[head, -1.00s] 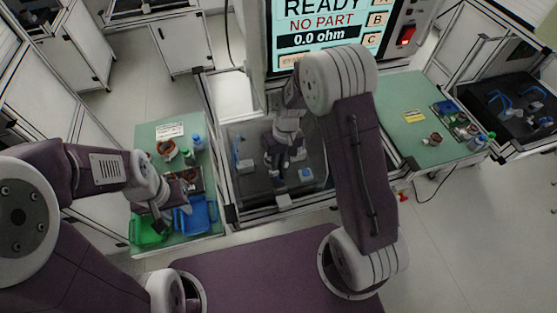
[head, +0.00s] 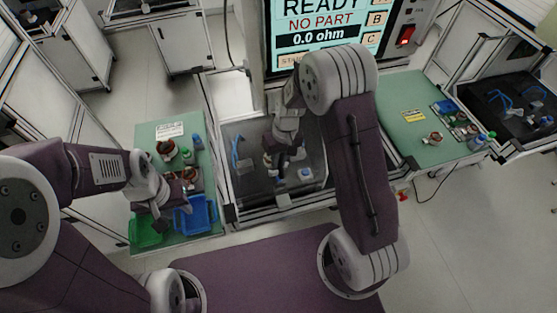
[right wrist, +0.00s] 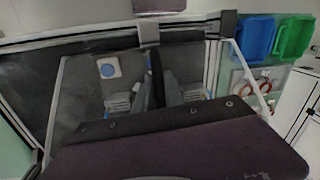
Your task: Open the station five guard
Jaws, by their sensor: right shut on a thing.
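The station five guard (head: 318,182) appears as a clear, thin-edged cover over the dark test bay below the READY screen. Its pale edge also shows in the right wrist view (right wrist: 246,76). How far it is raised is hard to tell. My right gripper (head: 281,174) is low over the front middle of the bay. In the right wrist view its fingers (right wrist: 158,82) are shut on a narrow dark bar, which looks like the guard's handle. My left gripper (head: 160,207) hangs over the left table by the bins; its jaws are too small to read.
A green bin (head: 146,232) and a blue bin (head: 196,217) stand at the left table's front. A blue-and-white button block (head: 305,174) is in the bay. The screen (head: 330,30) reads NO PART. The right table (head: 405,95) holds parts and bottles.

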